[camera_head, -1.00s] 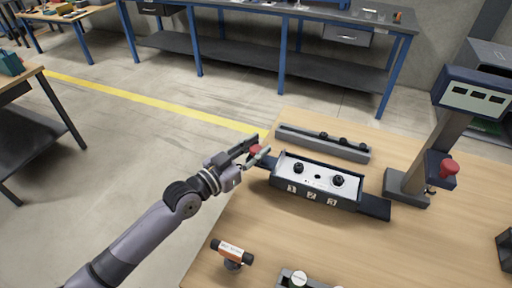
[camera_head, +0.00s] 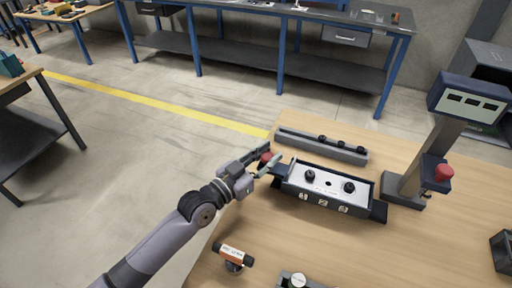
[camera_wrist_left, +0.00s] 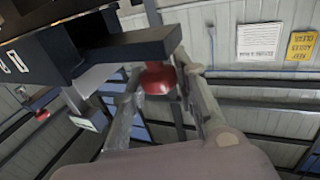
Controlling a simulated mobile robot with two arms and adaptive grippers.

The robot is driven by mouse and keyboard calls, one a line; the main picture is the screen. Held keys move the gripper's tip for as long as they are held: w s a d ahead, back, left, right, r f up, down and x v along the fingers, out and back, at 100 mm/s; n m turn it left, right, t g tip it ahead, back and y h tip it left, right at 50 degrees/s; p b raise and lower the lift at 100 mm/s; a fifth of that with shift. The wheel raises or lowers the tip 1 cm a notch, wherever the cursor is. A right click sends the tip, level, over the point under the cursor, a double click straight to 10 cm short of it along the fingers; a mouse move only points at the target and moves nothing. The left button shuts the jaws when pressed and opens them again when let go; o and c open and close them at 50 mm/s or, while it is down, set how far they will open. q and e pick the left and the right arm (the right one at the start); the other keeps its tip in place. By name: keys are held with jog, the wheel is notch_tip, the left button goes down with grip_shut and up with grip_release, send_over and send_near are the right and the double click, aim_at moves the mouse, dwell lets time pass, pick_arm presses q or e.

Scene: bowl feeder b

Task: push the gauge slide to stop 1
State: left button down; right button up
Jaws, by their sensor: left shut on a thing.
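The gauge slide (camera_head: 335,185) is a block with a white top, two black knobs and number plates 1, 2 and 3 on its front. It sits along a dark base (camera_head: 379,212), whose end shows past the block's right side. A red knob (camera_head: 266,157) is at the left end of the assembly. My left gripper (camera_head: 267,164) is shut on this red knob. In the left wrist view the red knob (camera_wrist_left: 157,79) hangs below a dark bar (camera_wrist_left: 125,47), between the fingers. The stops cannot be made out. My right gripper is not in view.
A long grey rail (camera_head: 320,146) with black knobs lies behind the block. A post (camera_head: 425,160) with a display and red button stands at right.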

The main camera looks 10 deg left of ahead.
pick_arm(q)
jog(key=shift+s+d, duration=0.15)
jog(key=shift+d, duration=0.8)
jog(key=c, duration=1.3)
grip_release()
jog(key=shift+a, duration=0.15)
jog(key=v, duration=1.2)
